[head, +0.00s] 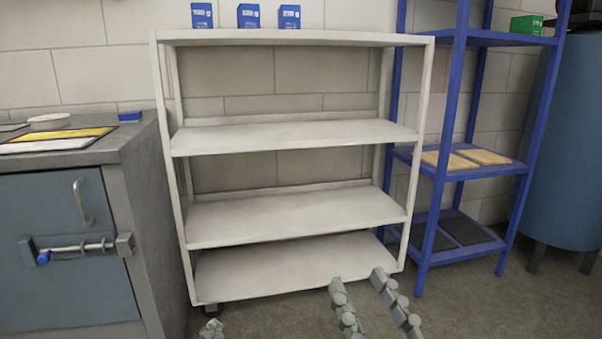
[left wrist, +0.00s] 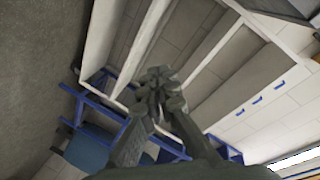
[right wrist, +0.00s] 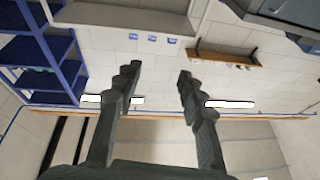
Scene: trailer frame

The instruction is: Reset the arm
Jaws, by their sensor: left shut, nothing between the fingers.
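My left gripper (head: 211,329) shows only as a small grey tip at the bottom edge of the head view. In the left wrist view its fingers (left wrist: 160,82) are together with nothing between them. My right gripper (head: 358,280) rises from the bottom of the head view in front of the white shelf. Its two fingers are apart and empty, as the right wrist view (right wrist: 157,76) also shows. Most of both arms is out of the head view.
A white shelf rack (head: 290,212) stands ahead, its lower shelves bare, with several blue boxes (head: 248,16) on top. A grey cabinet (head: 70,250) stands at left. A blue rack (head: 435,215) and a blue cylinder (head: 565,150) are at right. Floor shows in front.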

